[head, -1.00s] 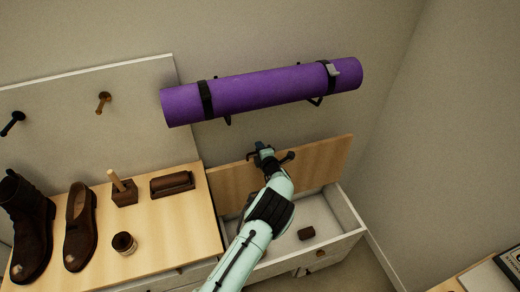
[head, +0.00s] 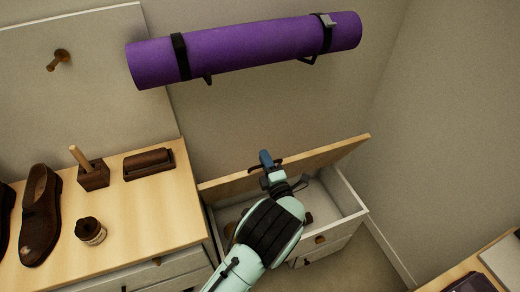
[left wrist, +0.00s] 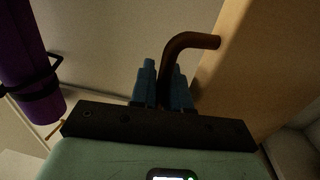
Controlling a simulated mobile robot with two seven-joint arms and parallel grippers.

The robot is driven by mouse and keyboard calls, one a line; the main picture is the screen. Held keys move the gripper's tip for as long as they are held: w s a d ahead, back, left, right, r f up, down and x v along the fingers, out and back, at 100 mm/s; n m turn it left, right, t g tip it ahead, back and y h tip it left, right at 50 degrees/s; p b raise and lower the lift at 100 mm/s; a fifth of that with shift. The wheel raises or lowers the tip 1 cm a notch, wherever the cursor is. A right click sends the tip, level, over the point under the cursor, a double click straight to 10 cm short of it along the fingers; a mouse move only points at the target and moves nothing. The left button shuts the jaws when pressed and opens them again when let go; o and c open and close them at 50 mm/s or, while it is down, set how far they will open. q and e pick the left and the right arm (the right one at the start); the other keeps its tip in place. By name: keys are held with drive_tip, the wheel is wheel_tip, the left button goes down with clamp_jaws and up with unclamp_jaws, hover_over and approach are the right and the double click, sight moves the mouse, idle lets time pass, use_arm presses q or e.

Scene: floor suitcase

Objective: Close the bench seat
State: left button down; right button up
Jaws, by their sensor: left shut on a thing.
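The bench seat is a light wooden lid (head: 335,151) over a white bench box (head: 345,197). The lid is raised and leans forward at an angle, so the box stands partly open below it. My left gripper (head: 266,160) is at the middle of the lid. In the left wrist view its blue fingers (left wrist: 162,84) are shut on a brown bent handle (left wrist: 190,42) fixed to the lid, which also shows there (left wrist: 255,70). My left arm hides part of the box and its contents. My right gripper is not in view.
A purple rolled mat (head: 250,45) hangs on the wall above the lid. Left of the box, a wooden-topped cabinet (head: 170,225) holds a brown shoe (head: 40,215), a brush (head: 150,163) and a small jar (head: 90,231). Floor shows at the right.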

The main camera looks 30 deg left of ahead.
use_arm(q)
drive_tip(key=shift+s+d+f+b, duration=0.2)
drive_tip(key=shift+s+d+f, duration=0.15)
drive_tip(key=shift+s+d, duration=0.25)
drive_tip(key=shift+s+d+f+b, duration=0.15)
drive_tip(key=shift+s+d+f, duration=0.3)
drive_tip(key=shift+d, duration=0.3)
drive_tip(key=shift+s+d+f+b, duration=0.2)
drive_tip(key=shift+s+d+f, duration=0.1)
drive_tip(key=shift+s+d, duration=0.3)
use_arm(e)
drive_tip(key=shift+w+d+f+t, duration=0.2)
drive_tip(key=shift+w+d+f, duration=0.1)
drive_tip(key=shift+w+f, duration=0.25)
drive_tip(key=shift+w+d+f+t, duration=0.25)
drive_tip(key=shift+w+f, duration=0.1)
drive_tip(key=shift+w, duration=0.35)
use_arm(q)
drive_tip(key=shift+w+d, duration=0.1)
drive_tip(key=c, duration=1.5)
unclamp_jaws()
drive_tip(key=shift+o, duration=0.2)
drive_tip(key=v, duration=1.3)
drive_tip(key=shift+s+d+p, duration=0.2)
drive_tip(key=shift+p, duration=0.1)
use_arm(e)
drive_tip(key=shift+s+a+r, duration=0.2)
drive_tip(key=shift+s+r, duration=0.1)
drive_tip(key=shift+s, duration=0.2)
